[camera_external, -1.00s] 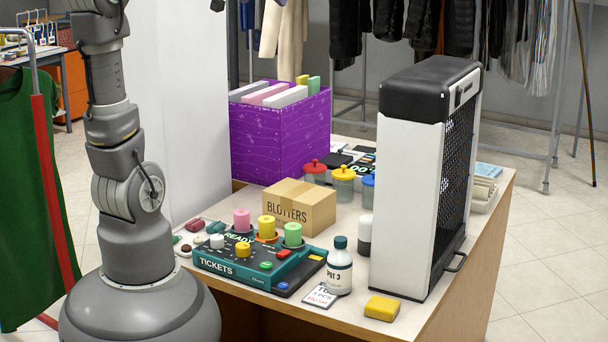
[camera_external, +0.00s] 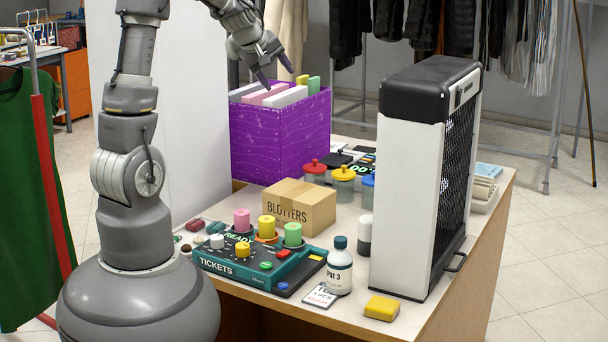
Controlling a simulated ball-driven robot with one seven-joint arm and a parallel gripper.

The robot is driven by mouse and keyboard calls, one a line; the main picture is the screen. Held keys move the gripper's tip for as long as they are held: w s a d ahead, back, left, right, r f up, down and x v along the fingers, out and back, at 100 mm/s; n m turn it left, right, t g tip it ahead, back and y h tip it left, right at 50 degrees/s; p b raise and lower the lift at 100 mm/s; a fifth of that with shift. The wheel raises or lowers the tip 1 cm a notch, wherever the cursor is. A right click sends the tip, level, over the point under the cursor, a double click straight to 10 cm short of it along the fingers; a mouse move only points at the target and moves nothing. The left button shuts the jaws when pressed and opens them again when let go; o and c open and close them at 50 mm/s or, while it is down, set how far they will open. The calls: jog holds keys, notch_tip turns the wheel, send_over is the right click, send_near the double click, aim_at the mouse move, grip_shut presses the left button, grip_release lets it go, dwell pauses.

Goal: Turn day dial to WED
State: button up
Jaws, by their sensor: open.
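No dial marked with days can be made out. A teal and dark panel lettered TICKETS and READY (camera_external: 225,266) lies at the table's front left, with coloured buttons and a small yellow knob (camera_external: 242,250) on it. Pink (camera_external: 242,220), yellow (camera_external: 267,227) and green (camera_external: 293,234) cylinders stand along its back edge. A dark device with a lit display (camera_external: 367,160) lies farther back, partly hidden by jars; whether it bears a dial I cannot tell. My gripper (camera_external: 280,79) is open and empty, pointing down above the purple bin, apart from the panel and the display.
The purple bin (camera_external: 275,136) holds upright folders. A BLOTTERS box (camera_external: 307,207), lidded jars (camera_external: 343,180), a white bottle (camera_external: 338,270) and a yellow block (camera_external: 382,308) stand on the table. A tall white and black machine (camera_external: 408,190) blocks the right side.

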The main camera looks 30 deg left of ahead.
jog(key=s+a+f+n+g+p, duration=0.1)
jog(key=s+f+n+g+p, duration=0.2)
jog(key=f, duration=0.9)
jog(key=n+g+p, duration=0.1)
jog(key=n+g, duration=0.4)
jog(key=n, duration=0.6)
send_over(218, 236)
jog(key=shift+y, duration=0.4)
jog(key=f, duration=1.6)
jog(key=shift+w, duration=0.35)
jog(key=f+b, duration=0.1)
jog(key=f, duration=0.1)
jog(key=f+b, duration=0.1)
jog(key=f, duration=0.1)
jog(key=f+b, duration=0.1)
jog(key=f, duration=0.2)
jog(key=shift+s+b, duration=0.3)
jog(key=shift+s, duration=0.1)
jog(key=shift+f+b, duration=0.3)
jog(key=shift+f, duration=0.3)
jog(key=c, duration=1)
